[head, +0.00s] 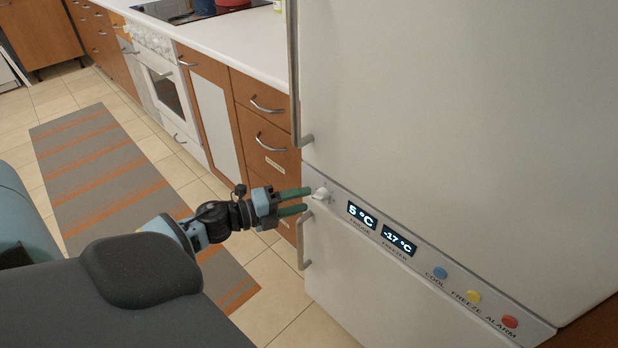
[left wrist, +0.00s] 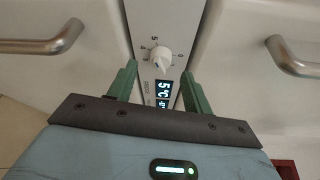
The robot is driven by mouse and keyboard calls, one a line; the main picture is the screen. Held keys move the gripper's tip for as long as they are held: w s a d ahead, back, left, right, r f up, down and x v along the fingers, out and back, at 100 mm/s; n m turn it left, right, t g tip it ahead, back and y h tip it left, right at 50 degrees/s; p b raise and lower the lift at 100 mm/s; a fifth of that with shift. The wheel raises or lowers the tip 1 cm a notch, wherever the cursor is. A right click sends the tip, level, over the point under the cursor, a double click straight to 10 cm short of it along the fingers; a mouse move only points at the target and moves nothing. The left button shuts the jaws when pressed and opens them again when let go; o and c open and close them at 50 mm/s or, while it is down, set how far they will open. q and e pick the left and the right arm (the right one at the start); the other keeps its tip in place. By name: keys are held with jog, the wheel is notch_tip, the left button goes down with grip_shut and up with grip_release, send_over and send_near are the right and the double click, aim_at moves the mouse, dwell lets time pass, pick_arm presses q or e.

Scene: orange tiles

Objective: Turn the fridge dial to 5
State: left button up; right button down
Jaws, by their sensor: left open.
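The fridge dial (head: 321,194) is a small white knob on the control strip between the fridge's two doors. In the left wrist view the dial (left wrist: 162,57) sits ahead, with numbers such as 5 and 4 to its left and a 0 to its right. Which number it points at is not clear. My left gripper (head: 307,199) has its two green fingers apart just short of the dial. The wrist view shows the left gripper (left wrist: 159,70) open with nothing held, the dial roughly centred beyond its fingertips. My right gripper is not in view.
The fridge display (head: 362,215) reads 5°C and the freezer display (head: 398,240) reads -17°C. Blue (head: 440,272), yellow (head: 473,297) and red (head: 509,321) buttons follow to the right. Door handles (head: 304,240) stick out near the gripper. Drawers (head: 262,115) stand left of the fridge.

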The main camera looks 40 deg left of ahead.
pick_arm(q)
jog(key=shift+v, duration=2)
jog(key=s+d+f+n+g+y, duration=0.2)
jog(key=s+d+f+n+y, duration=0.45)
jog(key=s+f+n, duration=0.85)
jog(key=s+d+f+n+g, duration=0.2)
jog(key=s+d+n+g, duration=0.2)
jog(key=s+d, duration=0.55)
jog(key=s+d+f+n+g, duration=0.25)
jog(key=s+d+n, duration=0.2)
jog(key=s, duration=0.95)
jog(key=w+r+t+p, duration=0.1)
jog(key=w+r+p, duration=0.2)
jog(key=r+p, duration=0.6)
jog(key=w+a+r+t+p, duration=0.1)
jog(key=w+r+p, duration=0.3)
jog(key=r+p, duration=0.6)
jog(key=shift+h+p, duration=0.35)
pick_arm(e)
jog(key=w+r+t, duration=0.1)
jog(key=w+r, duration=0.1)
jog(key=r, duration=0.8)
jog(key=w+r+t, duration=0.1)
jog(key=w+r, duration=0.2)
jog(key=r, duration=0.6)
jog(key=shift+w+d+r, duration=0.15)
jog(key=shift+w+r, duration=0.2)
